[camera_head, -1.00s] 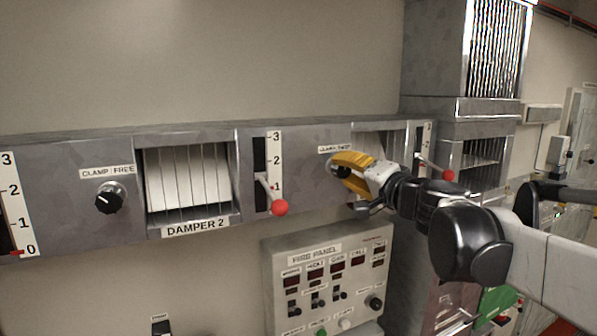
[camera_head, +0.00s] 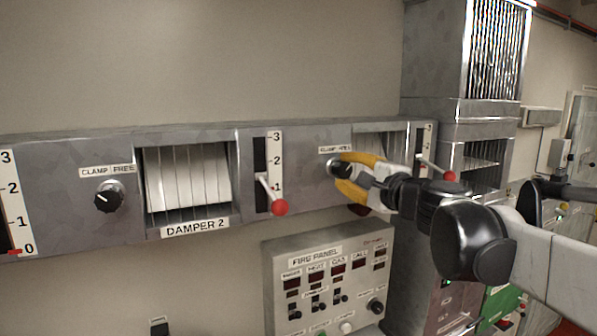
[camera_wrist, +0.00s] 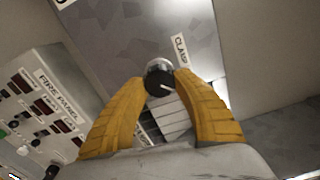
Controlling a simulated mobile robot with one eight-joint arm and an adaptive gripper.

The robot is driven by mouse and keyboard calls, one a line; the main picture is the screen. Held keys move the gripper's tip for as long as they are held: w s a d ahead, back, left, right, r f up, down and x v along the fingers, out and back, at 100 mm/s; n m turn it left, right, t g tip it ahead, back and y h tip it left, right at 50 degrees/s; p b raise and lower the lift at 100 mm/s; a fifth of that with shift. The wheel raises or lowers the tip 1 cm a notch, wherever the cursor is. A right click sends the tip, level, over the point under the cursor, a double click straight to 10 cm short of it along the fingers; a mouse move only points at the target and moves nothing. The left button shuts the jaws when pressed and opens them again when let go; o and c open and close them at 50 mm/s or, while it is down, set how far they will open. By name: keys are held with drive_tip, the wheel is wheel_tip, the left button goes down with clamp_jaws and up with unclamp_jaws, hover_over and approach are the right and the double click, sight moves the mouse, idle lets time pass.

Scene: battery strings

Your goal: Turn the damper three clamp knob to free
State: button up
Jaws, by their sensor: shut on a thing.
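The damper three clamp knob (camera_head: 336,168) is a dark round knob on the grey duct front, below a CLAMP/FREE label (camera_head: 336,149). In the wrist view the knob (camera_wrist: 159,80) shows a white pointer line and a pale collar behind it. My gripper (camera_head: 345,178) has yellow fingers and reaches in from the right. Its fingertips (camera_wrist: 160,84) are shut on the knob, one on each side. The arm hides part of the damper opening. The label in the wrist view (camera_wrist: 181,50) is partly cut by the angle, so the pointer's setting is hard to read.
A red-tipped damper lever (camera_head: 449,175) sticks out just right of my gripper, behind the wrist. Another red-tipped lever (camera_head: 280,207) is to the left. The fire panel (camera_head: 318,285) lies below. A second clamp knob (camera_head: 109,197) is far left by damper 2.

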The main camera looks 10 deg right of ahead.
drive_tip(key=shift+r, duration=0.1)
idle(0.4)
drive_tip(key=o, duration=1.2)
drive_tip(key=shift+w, duration=0.1)
drive_tip(key=v, duration=1.2)
